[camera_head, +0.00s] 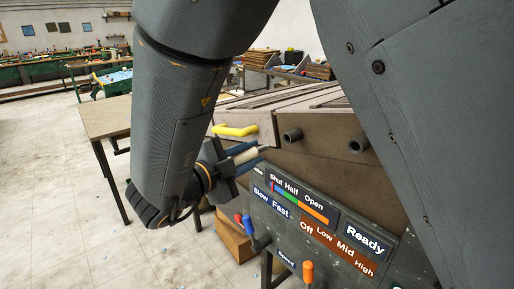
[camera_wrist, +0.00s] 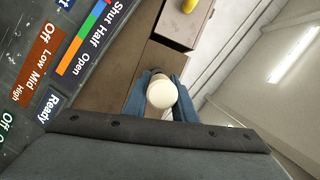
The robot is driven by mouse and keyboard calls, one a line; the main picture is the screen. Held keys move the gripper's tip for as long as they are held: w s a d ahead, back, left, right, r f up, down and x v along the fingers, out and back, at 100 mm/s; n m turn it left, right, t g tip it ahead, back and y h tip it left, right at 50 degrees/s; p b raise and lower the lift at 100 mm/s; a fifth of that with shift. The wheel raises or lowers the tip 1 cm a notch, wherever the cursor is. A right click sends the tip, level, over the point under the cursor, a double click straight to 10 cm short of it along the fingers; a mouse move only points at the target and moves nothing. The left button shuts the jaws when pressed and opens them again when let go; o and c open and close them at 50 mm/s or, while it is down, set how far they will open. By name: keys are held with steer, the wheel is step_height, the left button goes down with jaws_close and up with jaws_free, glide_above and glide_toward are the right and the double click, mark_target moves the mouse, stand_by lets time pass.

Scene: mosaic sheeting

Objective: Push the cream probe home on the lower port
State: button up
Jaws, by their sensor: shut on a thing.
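My gripper (camera_head: 243,158) is shut on the cream probe (camera_head: 245,155), with its blue fingers on either side. The probe lies roughly level in the head view, its thin grey tip pointing right toward the brown box. In the wrist view the probe (camera_wrist: 162,94) shows its round cream end between the blue fingers (camera_wrist: 138,98). Two dark round stubs stick out of the box, one nearer the probe (camera_head: 292,135) and one farther right (camera_head: 358,144). I cannot tell which is the lower port. The probe tip appears apart from both stubs.
The brown box (camera_head: 320,175) carries a yellow handle (camera_head: 235,130). Below it is a dark panel with labels such as Ready (camera_head: 366,241) and Shut Half Open, plus levers with orange (camera_head: 307,271), red and blue knobs. A wooden table (camera_head: 105,117) stands at left; open floor lies in front.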

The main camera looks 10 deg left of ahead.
mark_target(268, 147)
steer(key=shift+s, duration=0.1)
steer(key=shift+w+d, duration=1.8)
steer(key=shift+w, duration=0.3)
steer(key=shift+w+d, duration=0.4)
steer(key=shift+w, duration=0.05)
steer(key=shift+w+d, duration=0.3)
steer(key=shift+b+x, duration=0.3)
steer(key=shift+x, duration=0.55)
steer(key=shift+s+r, duration=0.1)
steer(key=shift+s, duration=0.1)
steer(key=shift+s+a+p, duration=0.5)
steer(key=shift+s+a, duration=0.4)
steer(key=shift+s, duration=0.15)
steer(key=shift+w+d, duration=0.25)
steer(key=shift+w+d, duration=0.25)
steer(key=shift+w, duration=0.05)
